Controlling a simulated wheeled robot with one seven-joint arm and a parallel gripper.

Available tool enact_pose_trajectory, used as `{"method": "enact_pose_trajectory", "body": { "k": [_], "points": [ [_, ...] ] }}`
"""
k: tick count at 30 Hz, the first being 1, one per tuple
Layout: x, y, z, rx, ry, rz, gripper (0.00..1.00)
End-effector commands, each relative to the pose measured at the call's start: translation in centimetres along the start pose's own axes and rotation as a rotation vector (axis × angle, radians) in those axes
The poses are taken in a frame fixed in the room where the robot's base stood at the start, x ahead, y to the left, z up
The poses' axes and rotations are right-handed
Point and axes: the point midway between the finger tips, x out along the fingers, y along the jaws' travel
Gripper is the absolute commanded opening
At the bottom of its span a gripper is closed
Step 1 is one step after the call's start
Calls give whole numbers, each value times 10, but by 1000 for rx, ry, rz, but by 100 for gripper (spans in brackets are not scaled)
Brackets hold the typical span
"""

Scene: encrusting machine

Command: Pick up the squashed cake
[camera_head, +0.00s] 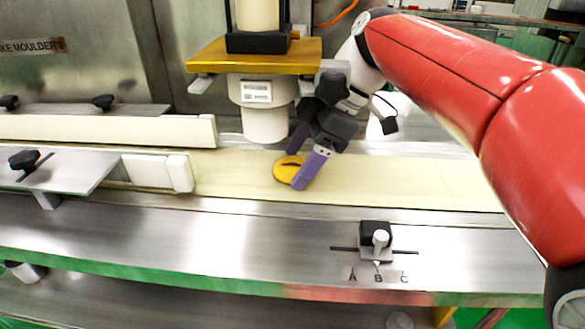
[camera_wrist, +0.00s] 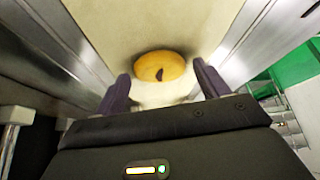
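The squashed cake (camera_head: 286,170) is a flat, round, yellow-orange piece lying on the cream conveyor belt (camera_head: 410,182), just right of the white cylinder of the machine. I cannot tell whether a finger touches the cake.
The white cylinder (camera_head: 265,122) under a yellow plate (camera_head: 255,54) stands close left of my gripper. White guide rails (camera_head: 172,172) flank the belt at left. A lever switch marked A, B, C (camera_head: 377,240) sits on the front metal ledge. The belt at right is clear.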

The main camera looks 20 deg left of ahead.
Motion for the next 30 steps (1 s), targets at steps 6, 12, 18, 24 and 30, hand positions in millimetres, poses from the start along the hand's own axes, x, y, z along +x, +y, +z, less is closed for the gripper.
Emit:
{"method": "enact_pose_trajectory", "body": {
  "k": [6,12,18,24,30],
  "points": [
    [0,0,0,0,0,0,44],
    [0,0,0,0,0,0,35],
    [-3,0,-2,0,0,1,35],
    [-17,1,6,5,0,2,35],
    [-40,1,47,7,0,3,35]
  ]
}}
